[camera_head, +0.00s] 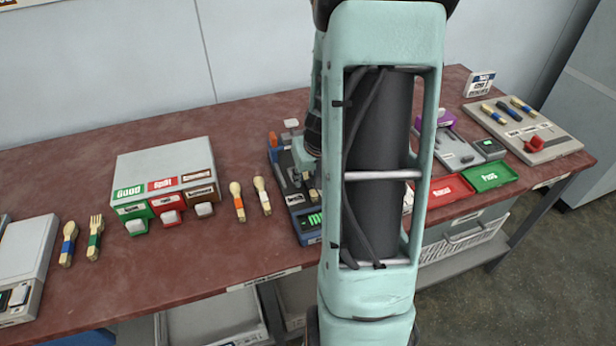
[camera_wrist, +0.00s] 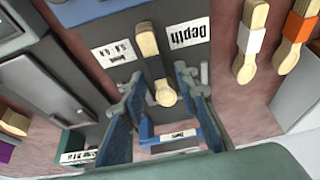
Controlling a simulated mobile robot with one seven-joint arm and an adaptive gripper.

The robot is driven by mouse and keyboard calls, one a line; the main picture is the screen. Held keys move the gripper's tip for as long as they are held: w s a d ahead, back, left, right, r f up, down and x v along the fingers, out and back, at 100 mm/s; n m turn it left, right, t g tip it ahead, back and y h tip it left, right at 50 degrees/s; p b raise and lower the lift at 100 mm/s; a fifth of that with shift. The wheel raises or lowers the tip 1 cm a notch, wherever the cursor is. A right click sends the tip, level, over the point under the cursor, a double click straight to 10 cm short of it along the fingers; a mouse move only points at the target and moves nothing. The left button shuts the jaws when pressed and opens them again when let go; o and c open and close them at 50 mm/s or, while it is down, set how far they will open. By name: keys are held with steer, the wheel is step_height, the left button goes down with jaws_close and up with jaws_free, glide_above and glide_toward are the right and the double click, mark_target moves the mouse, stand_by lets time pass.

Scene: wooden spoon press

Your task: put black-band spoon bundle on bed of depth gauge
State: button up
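The black-band spoon bundle (camera_wrist: 148,42) is in the wrist view, pale wood with a dark band around its middle. It lies along the dark bed of the depth gauge (camera_wrist: 115,22), beside the "Depth" label. My gripper (camera_wrist: 160,80) has its two blue fingers apart, one on each side of the bundle's rounded end, with visible gaps. I cannot tell how high the fingers are above the bed. In the head view the depth gauge (camera_head: 306,226) stands mid-table, partly hidden by my arm, which also hides most of my gripper.
Orange-band (camera_head: 238,203) and white-band (camera_head: 262,196) spoons lie left of the gauge. A grey sorting box (camera_head: 160,160) stands further left, then blue-band and green-band pieces. Red (camera_head: 451,189) and green (camera_head: 489,176) trays and a board (camera_head: 545,150) with several bundles are right.

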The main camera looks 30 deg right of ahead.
steer(key=shift+r+p, duration=0.35)
steer(key=shift+r, duration=0.25)
steer(key=p+v, duration=0.2)
steer(key=v, duration=0.9)
steer(key=shift+s, duration=0.2)
steer(key=shift+w+r, duration=0.1)
